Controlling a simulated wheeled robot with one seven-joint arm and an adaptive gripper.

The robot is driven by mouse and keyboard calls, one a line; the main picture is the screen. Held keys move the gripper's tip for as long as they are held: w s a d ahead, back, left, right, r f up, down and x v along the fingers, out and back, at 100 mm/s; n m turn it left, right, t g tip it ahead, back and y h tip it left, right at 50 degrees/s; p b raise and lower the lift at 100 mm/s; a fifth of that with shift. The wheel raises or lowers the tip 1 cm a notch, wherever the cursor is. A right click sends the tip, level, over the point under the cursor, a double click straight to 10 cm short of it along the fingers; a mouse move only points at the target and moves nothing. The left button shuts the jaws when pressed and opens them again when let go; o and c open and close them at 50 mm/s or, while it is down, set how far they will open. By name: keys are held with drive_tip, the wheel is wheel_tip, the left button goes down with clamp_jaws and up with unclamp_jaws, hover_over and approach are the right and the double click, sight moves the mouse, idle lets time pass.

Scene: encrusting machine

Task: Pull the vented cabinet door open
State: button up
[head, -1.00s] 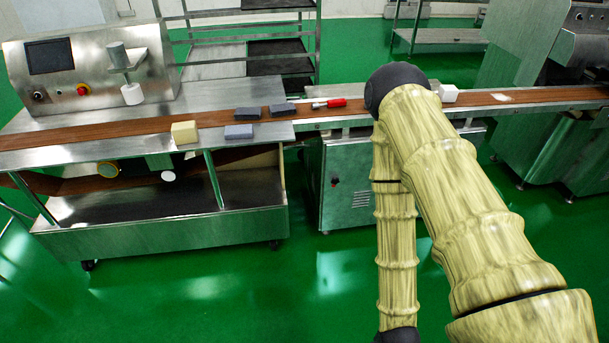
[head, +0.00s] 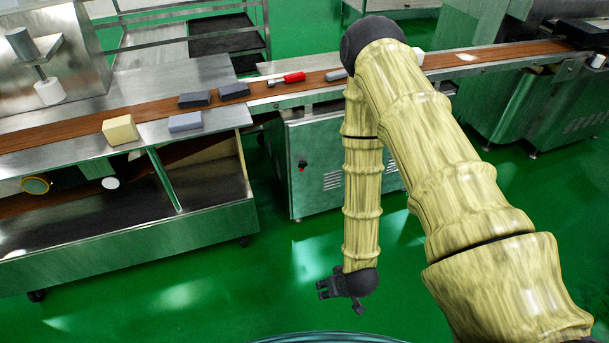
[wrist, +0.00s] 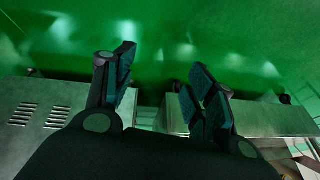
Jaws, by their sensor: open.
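The vented cabinet door (head: 318,150) is the metal front of the cabinet under the conveyor. It has slotted vents and a small dark-and-red latch (head: 302,165) near its left edge. It looks shut, and my arm hides part of the front. My gripper (head: 339,299) hangs low over the green floor, in front of and below the door, apart from it. In the wrist view my gripper (wrist: 163,66) is open, with nothing between its fingers. The vented metal face (wrist: 40,115) shows at the left there, beside the fingers; the latch cannot be made out.
A metal bench (head: 120,250) with an open lower shelf stands left of the cabinet. The conveyor belt (head: 310,84) above carries dark blocks and a red-handled tool (head: 288,78). A cream block (head: 120,130) sits at the bench edge. The green floor in front is clear.

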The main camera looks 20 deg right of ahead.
drive_tip(key=w+f+t+b, duration=0.35)
drive_tip(key=w+b, duration=0.25)
drive_tip(key=w, duration=0.5)
drive_tip(key=m+t+b, duration=0.2)
drive_tip(key=t+b, duration=0.9)
drive_tip(key=b, duration=0.7)
approach(303, 165)
drive_tip(key=shift+h, duration=0.3)
drive_tip(key=w+b, duration=0.1)
drive_tip(key=w, duration=0.3)
drive_tip(key=w+b, duration=0.2)
drive_tip(key=w, duration=0.3)
drive_tip(key=shift+w+a, duration=0.25)
drive_tip(key=shift+c, duration=0.2)
clamp_jaws()
drive_tip(key=shift+s, duration=0.15)
